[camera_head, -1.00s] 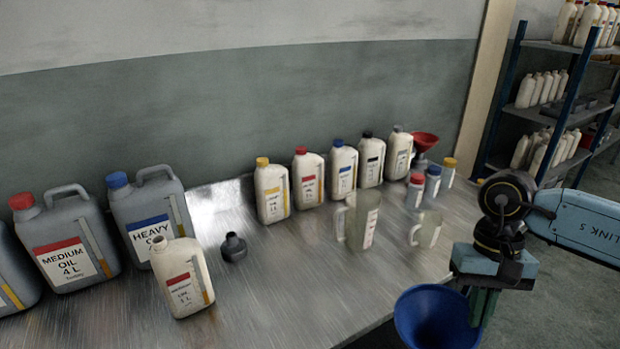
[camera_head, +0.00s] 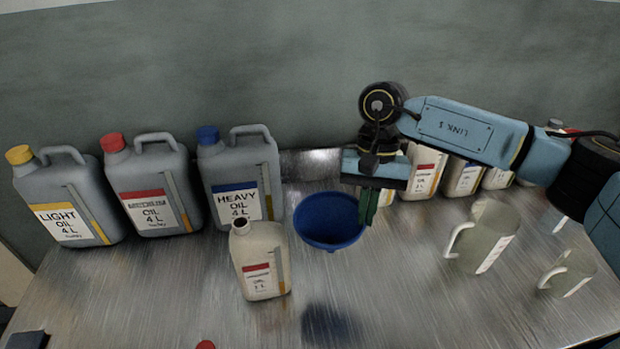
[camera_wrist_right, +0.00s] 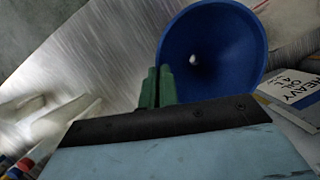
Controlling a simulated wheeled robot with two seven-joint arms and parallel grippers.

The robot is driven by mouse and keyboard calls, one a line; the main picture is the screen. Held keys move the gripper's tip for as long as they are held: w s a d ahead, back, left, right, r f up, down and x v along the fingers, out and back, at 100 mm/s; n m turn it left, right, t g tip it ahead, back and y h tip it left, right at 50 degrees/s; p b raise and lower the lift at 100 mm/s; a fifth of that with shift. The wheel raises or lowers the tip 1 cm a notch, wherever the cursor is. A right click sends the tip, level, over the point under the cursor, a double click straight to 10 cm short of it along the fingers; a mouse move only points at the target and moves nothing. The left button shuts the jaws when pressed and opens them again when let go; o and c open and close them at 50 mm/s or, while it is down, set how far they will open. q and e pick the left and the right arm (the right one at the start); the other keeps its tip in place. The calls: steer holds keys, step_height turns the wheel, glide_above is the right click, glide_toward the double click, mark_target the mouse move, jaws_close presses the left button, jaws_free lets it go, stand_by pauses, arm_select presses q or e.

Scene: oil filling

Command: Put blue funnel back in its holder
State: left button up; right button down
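The blue funnel (camera_head: 331,222) is held in the air above the table, wide mouth up, just right of the heavy oil jug. My right gripper (camera_head: 369,205) is shut on its right rim. In the right wrist view the green fingers (camera_wrist_right: 157,88) are together at the edge of the funnel (camera_wrist_right: 215,48), whose inside and centre hole show. The small dark holder seen earlier on the table right of the heavy oil jug does not show now; the funnel appears to cover that place. My left gripper is not in view.
An uncapped one-litre bottle (camera_head: 262,262) stands close, left of and in front of the funnel. The grey heavy oil jug (camera_head: 241,180) is behind it. Measuring jugs (camera_head: 482,238) stand at the right. A red cap (camera_head: 205,345) lies at the front edge. Table below the funnel is clear.

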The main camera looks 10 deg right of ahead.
mark_target(324, 199)
steer(key=w+a+m, duration=0.1)
steer(key=m, duration=0.1)
steer(key=w+a+m+t+y, duration=0.1)
steer(key=m, duration=0.2)
steer(key=w+a+m+t+y+b, duration=0.1)
steer(key=w+a+m, duration=0.1)
steer(key=shift+w+f+m, duration=0.1)
steer(key=shift+f+m, duration=0.1)
steer(key=shift+m, duration=0.2)
steer(key=w+m+t, duration=0.1)
steer(key=m, duration=0.1)
steer(key=w+a+m+t+b, duration=0.1)
steer(key=w+m, duration=0.1)
steer(key=m, duration=0.1)
steer(key=shift+m+t, duration=0.3)
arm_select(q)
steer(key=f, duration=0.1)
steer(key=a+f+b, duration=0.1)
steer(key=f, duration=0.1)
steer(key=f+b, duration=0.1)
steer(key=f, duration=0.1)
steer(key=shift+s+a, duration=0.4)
arm_select(e)
steer(key=f+m, duration=0.1)
steer(key=f, duration=0.1)
steer(key=w+f+m+t, duration=0.1)
steer(key=f, duration=0.1)
steer(key=shift+w+d, duration=0.15)
steer(key=shift+w, duration=0.05)
